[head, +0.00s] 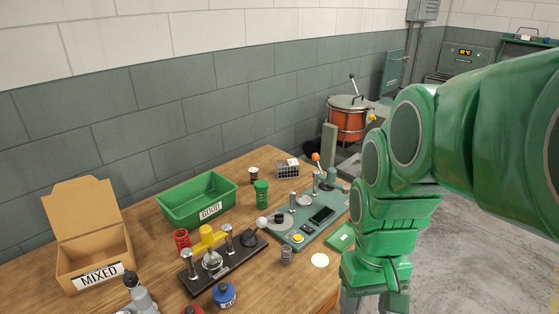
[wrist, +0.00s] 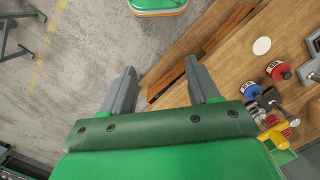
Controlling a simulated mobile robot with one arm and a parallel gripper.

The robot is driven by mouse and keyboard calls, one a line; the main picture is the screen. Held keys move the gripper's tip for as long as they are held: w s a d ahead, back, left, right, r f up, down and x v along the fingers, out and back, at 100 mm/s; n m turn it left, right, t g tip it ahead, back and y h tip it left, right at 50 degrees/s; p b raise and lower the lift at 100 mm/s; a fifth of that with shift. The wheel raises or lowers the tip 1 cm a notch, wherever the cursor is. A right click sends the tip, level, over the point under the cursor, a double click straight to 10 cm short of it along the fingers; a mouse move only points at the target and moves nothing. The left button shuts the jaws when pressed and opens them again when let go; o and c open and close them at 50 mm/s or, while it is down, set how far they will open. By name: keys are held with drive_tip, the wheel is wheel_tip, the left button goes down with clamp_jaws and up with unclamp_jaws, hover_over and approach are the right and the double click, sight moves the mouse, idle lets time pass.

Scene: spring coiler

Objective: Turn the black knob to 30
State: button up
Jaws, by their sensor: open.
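A green spring coiler panel (head: 310,232) stands on the table in the head view, with a dark screen and a lever topped by an orange ball. A grey disc with a small dark knob (head: 281,218) sits on its left part; any numbers are too small to read. Another black round part (head: 248,238) is on the black-based fixture (head: 222,268) to its left. My gripper (wrist: 160,68) is open and empty in the wrist view, over the floor and table edge, apart from the panel. In the head view my arm comes down right of the panel, and the fingers cannot be made out.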

drive_tip(key=w+a+n, duration=0.3)
drive_tip(key=w, duration=1)
drive_tip(key=n+t, duration=0.1)
drive_tip(key=n, duration=0.6)
approach(279, 218)
drive_tip(key=shift+d+f, duration=0.15)
drive_tip(key=shift+d, duration=0.15)
drive_tip(key=shift+w+a+f, duration=0.15)
drive_tip(key=shift+w+f, duration=0.25)
drive_tip(key=shift+f, duration=0.05)
drive_tip(key=shift+s+a+f, duration=0.1)
drive_tip(key=shift+f, duration=1.75)
drive_tip(key=shift+s+f, duration=0.1)
drive_tip(key=shift+f, duration=1.8)
drive_tip(key=shift+c, duration=0.4)
drive_tip(key=c, duration=1)
